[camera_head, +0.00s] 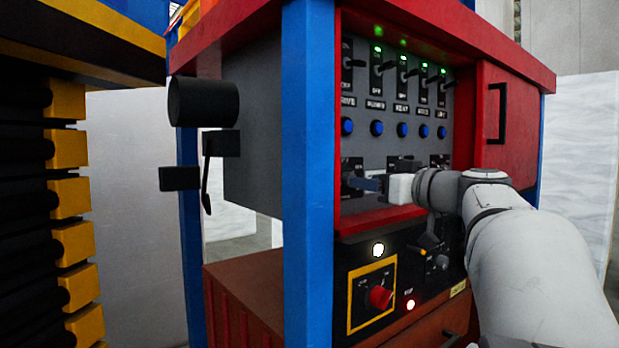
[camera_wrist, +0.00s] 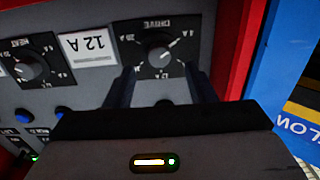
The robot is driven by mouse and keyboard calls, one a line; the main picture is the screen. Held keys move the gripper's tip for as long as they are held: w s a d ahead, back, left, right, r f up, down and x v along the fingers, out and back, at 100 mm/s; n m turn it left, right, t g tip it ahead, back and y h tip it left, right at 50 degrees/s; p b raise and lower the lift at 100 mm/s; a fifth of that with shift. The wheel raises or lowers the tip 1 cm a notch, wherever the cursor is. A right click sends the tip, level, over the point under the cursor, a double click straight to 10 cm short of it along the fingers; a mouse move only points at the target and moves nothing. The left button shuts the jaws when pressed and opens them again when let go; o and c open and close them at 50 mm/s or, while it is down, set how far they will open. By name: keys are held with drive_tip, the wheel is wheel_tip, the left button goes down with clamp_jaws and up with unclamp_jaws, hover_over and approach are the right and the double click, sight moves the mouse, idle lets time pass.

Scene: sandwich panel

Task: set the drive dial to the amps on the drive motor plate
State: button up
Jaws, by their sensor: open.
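The drive dial (camera_wrist: 160,50) is a round black knob on a dark plate lettered DRIVE, upside down in the wrist view. Its light mark seems to point to the upper right; the exact setting is too small to read surely. A white plate (camera_wrist: 88,47) reading 12 A, also upside down, sits just left of it; whether it is the drive motor plate I cannot tell. My gripper (camera_wrist: 160,76) is open, its fingers either side of the dial's lower part in the picture, with contact unclear. In the head view my gripper (camera_head: 372,185) is at the panel's lower left, partly hiding the dial.
The heat dial (camera_wrist: 28,68) is left of the white plate. Blue buttons (camera_head: 402,130) and switches with green lamps (camera_head: 403,62) are above my gripper. A blue post (camera_head: 308,170) stands close left. A red knob (camera_head: 380,297) is below, and a red door (camera_head: 508,115) is right.

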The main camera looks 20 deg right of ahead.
sight(346, 173)
drive_tip(key=p+x, duration=0.1)
drive_tip(key=x, duration=0.3)
drive_tip(key=shift+w, duration=0.15)
drive_tip(key=shift+c, duration=0.3)
drive_tip(key=shift+f, duration=0.1)
drive_tip(key=c, duration=0.9)
